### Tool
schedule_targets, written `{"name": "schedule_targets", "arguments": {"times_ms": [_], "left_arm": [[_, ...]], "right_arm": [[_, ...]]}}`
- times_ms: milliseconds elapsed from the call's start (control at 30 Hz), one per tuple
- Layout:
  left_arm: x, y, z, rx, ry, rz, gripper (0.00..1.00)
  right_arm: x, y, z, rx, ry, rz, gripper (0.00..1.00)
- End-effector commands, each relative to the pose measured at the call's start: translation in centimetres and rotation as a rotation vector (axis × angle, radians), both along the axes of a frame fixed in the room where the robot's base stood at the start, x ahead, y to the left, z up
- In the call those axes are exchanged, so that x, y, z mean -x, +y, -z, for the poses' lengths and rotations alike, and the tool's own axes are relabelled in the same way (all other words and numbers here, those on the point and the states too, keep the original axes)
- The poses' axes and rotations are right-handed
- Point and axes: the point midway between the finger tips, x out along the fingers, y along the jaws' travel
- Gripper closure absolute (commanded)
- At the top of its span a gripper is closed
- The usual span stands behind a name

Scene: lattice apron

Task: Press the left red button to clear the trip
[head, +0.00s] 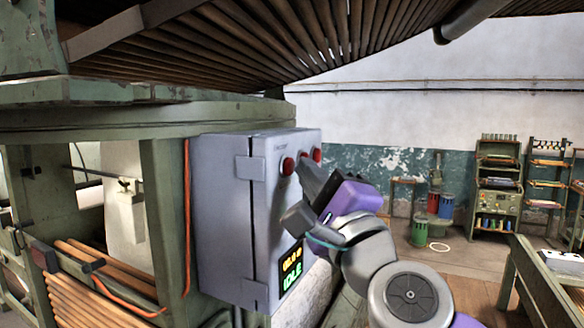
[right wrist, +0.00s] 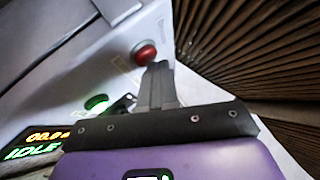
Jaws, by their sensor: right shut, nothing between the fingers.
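A grey control box (head: 226,215) is fixed to the green machine frame. Its front face carries a left red button (head: 287,166) and a right red button (head: 317,155). My right gripper (head: 305,168) is shut and empty, with its tips close to the face between the two buttons in the head view. In the right wrist view the shut fingers (right wrist: 158,75) end right beside a red button (right wrist: 145,53); I cannot tell whether they touch it. Only one red button shows there, and which one is unclear. My left gripper is out of view.
A display (head: 291,268) low on the box reads IDLE. A lit green button (right wrist: 96,102) sits near it in the right wrist view. Brown slats (head: 270,40) hang above the box. Shelves (head: 498,185) and coloured bins (head: 420,229) stand far off to the right.

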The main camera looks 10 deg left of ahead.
Motion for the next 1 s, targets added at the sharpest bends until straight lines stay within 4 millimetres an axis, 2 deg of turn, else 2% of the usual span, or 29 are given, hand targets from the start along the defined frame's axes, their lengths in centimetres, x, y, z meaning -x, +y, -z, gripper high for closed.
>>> {"name": "schedule_targets", "arguments": {"times_ms": [167, 533, 1000], "left_arm": [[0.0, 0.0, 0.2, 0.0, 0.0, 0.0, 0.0], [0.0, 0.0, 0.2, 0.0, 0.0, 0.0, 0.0], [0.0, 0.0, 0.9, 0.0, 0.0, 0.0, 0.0]], "right_arm": [[0.3, -0.9, 0.0, -0.001, 0.0, 0.001, 1.0], [0.4, -1.2, 0.0, -0.001, 0.0, 0.001, 1.0], [1.7, -5.3, 0.1, -0.001, 0.0, 0.002, 1.0]]}}
